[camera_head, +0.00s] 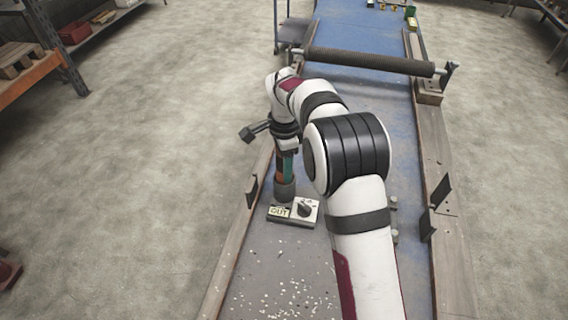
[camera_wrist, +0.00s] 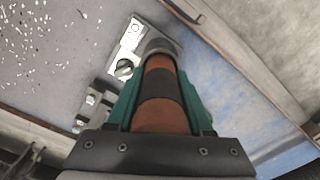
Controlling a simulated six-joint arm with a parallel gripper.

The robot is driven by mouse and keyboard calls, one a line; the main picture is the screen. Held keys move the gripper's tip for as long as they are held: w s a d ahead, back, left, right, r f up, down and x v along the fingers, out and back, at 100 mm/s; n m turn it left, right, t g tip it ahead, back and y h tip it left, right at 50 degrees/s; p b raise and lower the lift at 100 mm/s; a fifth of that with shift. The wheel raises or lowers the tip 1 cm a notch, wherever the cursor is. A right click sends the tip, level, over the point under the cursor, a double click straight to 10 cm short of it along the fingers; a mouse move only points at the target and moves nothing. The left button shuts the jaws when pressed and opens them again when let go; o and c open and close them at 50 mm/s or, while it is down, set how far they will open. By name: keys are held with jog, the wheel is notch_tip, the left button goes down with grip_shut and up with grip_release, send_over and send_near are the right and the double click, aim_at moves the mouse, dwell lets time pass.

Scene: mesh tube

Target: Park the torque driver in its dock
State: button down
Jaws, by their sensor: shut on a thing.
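The torque driver, with orange-brown and dark bands and a grey lower end (camera_head: 284,190), hangs roughly upright below my gripper (camera_head: 287,160). In the wrist view, the green fingers of my gripper (camera_wrist: 160,110) are shut on both sides of the driver's body (camera_wrist: 160,82). The driver's lower end is at the back left edge of a light panel (camera_head: 279,212) with an "OUT" label and a dark knob (camera_head: 304,209). The panel also shows in the wrist view (camera_wrist: 131,40). I cannot tell whether the driver touches it, or whether this panel is the dock.
A grey fixture (camera_wrist: 92,105) stands beside the panel; my arm partly hides that area in the head view. Wooden rails (camera_head: 436,180) border the blue and grey bench. White bits (camera_head: 290,290) are scattered in front. A dark roller (camera_head: 370,61) crosses the bench farther back.

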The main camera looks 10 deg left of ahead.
jog(key=shift+f, duration=0.35)
dwell(0.3)
jog(key=shift+c, duration=1.1)
grip_release()
